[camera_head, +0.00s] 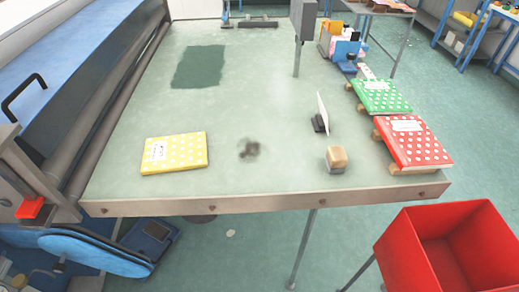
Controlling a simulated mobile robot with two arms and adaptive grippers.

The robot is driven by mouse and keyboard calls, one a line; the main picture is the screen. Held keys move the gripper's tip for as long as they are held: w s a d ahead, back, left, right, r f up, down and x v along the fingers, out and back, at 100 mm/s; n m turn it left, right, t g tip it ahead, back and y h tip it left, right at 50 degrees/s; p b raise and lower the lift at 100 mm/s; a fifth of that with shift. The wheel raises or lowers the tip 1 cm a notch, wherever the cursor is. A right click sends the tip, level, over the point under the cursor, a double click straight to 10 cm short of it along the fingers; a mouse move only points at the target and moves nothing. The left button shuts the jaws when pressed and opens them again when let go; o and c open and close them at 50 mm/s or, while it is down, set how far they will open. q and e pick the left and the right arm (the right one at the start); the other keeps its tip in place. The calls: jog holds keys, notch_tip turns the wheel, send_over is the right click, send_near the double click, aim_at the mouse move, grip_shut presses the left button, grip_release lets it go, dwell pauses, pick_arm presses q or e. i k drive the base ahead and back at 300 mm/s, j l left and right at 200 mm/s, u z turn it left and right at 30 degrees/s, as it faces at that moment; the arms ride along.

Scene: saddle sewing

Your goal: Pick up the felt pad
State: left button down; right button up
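A small block (336,158) with a tan, wood-like top and a greyish lower layer sits near the front right of the pale green table (290,100). It looks like the felt pad, though I cannot be sure from its looks alone. It stands apart from the things around it. Neither of my grippers is in view.
A yellow dotted booklet (174,153) lies front left. Green (382,97) and red (412,142) dotted booklets lie along the right edge. A thin upright plate (323,114) stands behind the block. A dark green rectangle (200,66) lies farther back. A red bin (440,250) stands front right.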

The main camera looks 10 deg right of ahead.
aim_at(336, 158)
jog(key=k+l+u, duration=0.4)
jog(key=l, duration=0.2)
jog(key=k+l+u, duration=0.25)
jog(key=l+u, duration=0.15)
jog(key=l, duration=0.15)
jog(key=k+l+u, duration=0.35)
jog(key=k+l, duration=0.05)
jog(key=l, duration=0.05)
